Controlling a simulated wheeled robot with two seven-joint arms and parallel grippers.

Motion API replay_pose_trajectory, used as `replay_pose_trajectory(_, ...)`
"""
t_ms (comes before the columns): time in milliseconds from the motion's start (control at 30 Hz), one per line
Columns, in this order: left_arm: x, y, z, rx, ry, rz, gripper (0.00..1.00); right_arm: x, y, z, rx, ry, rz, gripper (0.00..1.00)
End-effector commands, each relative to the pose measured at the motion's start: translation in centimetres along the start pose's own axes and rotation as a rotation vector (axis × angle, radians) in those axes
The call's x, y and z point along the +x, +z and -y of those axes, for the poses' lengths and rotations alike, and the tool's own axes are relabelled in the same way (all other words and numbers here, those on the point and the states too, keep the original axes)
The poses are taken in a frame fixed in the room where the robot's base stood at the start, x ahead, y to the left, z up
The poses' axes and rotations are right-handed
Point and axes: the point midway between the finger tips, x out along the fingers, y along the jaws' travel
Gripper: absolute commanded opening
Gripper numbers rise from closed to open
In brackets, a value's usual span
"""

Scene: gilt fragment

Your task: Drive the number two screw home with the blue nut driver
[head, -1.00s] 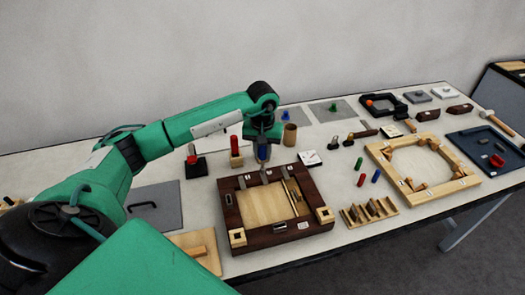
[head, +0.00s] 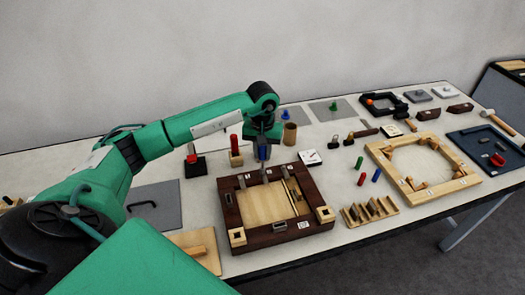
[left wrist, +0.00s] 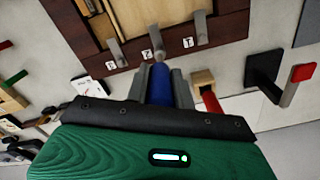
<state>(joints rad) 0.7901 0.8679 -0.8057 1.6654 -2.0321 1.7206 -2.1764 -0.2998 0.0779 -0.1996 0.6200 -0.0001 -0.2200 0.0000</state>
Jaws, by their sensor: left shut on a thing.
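My left gripper (left wrist: 170,90) is shut on the blue nut driver (left wrist: 161,84), which also shows in the head view (head: 264,152). The driver stands over the back edge of the dark wooden frame (head: 229,214). In the left wrist view, a row of metal screws stands along the frame's edge, with small labels. The middle screw (left wrist: 154,38) is in line with the driver's far end. The driver's end is at or very near this screw; I cannot tell whether they touch. The middle label (left wrist: 147,55) is partly readable as 2. My right gripper is not in view.
A red-handled tool (head: 234,146) in a wooden block and another on a black base (head: 193,166) stand left of the gripper. A brown cup (head: 290,134) stands close on the right. A light wooden frame (head: 447,191) lies further right.

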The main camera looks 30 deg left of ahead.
Motion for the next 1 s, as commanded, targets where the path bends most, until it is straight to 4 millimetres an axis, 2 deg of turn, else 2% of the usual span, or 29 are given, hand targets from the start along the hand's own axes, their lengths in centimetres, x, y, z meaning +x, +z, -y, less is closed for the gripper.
replay_pose_trajectory(367, -0.2, 0.0, 0.0, 0.0, 0.0, 0.001, 0.0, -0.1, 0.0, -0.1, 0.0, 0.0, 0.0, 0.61)
replay_pose_trajectory(1000, -4.0, 0.0, 0.0, 0.0, 0.0, -0.001, 0.0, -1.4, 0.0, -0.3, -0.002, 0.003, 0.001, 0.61)
